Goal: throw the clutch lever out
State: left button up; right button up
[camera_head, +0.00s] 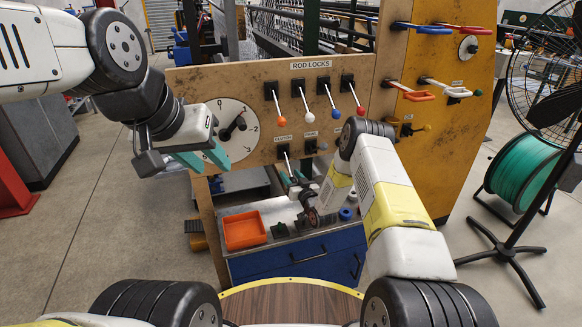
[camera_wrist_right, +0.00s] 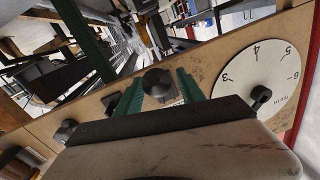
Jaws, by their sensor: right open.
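My left gripper (camera_head: 203,158) is open and empty, in front of the numbered dial (camera_head: 232,112).
Several rod lock levers with coloured knobs (camera_head: 308,117) hang just above. A shorter lever (camera_head: 313,147) is close right. Red, blue and white handles (camera_head: 433,29) stick out from the right panel. An orange tray (camera_head: 244,231) sits on the blue cabinet (camera_head: 300,262). A fan (camera_head: 550,70) stands at right.

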grip_shut()
dwell(1.4)
